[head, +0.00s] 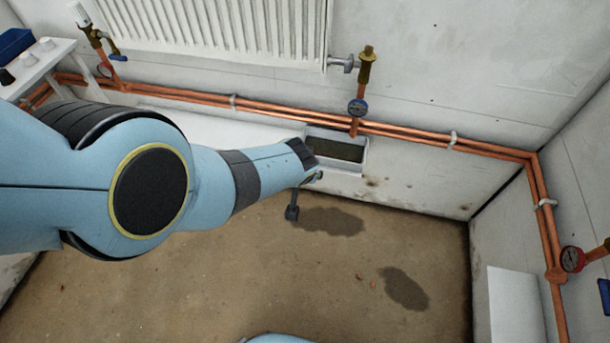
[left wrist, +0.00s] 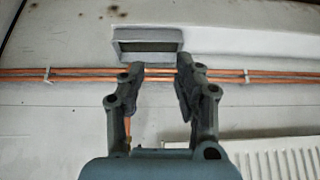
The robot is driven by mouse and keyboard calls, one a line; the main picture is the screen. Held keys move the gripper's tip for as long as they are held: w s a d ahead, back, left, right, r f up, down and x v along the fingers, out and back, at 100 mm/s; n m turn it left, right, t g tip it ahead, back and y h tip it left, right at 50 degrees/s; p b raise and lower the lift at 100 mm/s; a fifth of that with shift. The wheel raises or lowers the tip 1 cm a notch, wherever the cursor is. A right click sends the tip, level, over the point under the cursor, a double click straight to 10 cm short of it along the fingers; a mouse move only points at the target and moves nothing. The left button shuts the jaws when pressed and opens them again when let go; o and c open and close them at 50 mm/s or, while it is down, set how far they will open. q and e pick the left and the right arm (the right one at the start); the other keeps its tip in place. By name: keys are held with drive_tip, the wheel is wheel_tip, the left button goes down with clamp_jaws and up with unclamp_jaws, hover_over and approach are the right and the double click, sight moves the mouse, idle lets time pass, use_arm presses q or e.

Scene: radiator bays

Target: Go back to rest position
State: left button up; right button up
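My left arm comes in from the left in the head view, and its gripper (head: 301,194) hangs past the wrist above the floor, partly hidden by the wrist. In the left wrist view the left gripper (left wrist: 158,68) has its two dark fingers apart with nothing between them. Copper pipes and the wall show through the gap. My right gripper is in neither view. A light blue part, which may be mine, shows at the bottom edge of the head view.
A white radiator (head: 225,30) hangs on the back wall. Copper pipes (head: 420,136) run below it, with a valve and gauge (head: 358,106). A grey open tray (head: 347,168) sits under the valve. A red gauge (head: 572,259) is at right. A white shelf (head: 38,62) is at left.

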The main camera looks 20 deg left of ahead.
use_arm(q)
drive_tip(key=shift+s+a+f, duration=0.15)
drive_tip(key=shift+s+f, duration=0.3)
drive_tip(key=shift+f, duration=0.05)
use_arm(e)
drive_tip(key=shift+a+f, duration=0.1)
